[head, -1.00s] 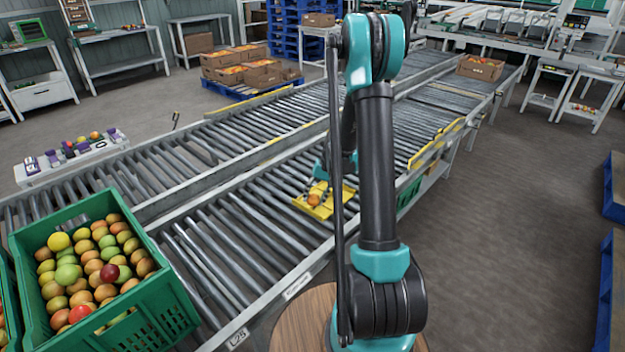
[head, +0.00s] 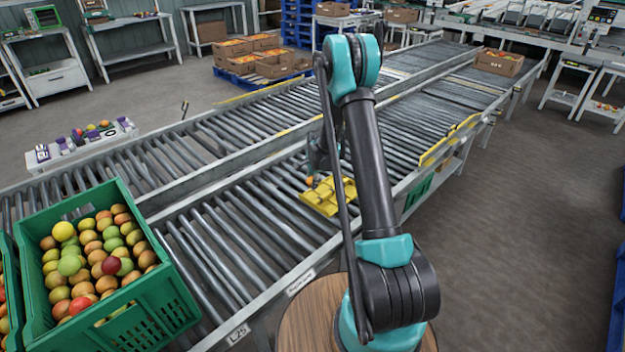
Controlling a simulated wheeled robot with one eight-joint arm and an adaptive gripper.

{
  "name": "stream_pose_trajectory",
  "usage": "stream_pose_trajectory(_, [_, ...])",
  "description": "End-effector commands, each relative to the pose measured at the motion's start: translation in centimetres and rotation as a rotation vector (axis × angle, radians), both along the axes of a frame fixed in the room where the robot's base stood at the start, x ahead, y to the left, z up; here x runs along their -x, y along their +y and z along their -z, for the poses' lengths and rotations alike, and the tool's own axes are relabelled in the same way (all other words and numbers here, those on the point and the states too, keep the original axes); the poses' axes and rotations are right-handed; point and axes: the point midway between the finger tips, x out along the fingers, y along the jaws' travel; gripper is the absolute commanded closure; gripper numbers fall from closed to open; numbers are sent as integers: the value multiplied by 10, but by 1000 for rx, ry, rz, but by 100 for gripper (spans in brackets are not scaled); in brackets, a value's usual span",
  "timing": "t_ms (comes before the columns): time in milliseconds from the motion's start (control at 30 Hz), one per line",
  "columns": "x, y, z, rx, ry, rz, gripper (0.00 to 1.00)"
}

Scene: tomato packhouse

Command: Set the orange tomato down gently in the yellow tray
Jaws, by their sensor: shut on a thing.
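The yellow tray (head: 322,208) sits on the near roller conveyor, behind and left of my upright arm. The orange tomato (head: 309,181) shows small at the tray's back left edge in the picture. My gripper (head: 311,176) is just above it, pointing down and shut on it. The tomato looks held at or a little above the rim level; the exact gap to the tray is too small to tell. My arm's thin dark link crosses in front of part of the tray.
A green crate (head: 172,290) full of mixed tomatoes stands at the front left. Rollers (head: 215,245) left of the tray are bare. Yellow guide rails (head: 437,150) stand on the conveyor to the right. A cardboard box (head: 499,62) sits at the far right.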

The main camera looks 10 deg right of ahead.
Motion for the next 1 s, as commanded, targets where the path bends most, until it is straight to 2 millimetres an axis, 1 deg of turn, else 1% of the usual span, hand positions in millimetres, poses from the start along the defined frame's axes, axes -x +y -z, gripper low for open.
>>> stream_pose_trajectory(300, [0,0,32,-1,0,-1,71])
stream_pose_trajectory(500, [0,0,49,0,1,-1,71])
stream_pose_trajectory(700, [0,0,57,0,1,-2,71])
stream_pose_trajectory(1000, [1,0,58,0,1,-2,71])
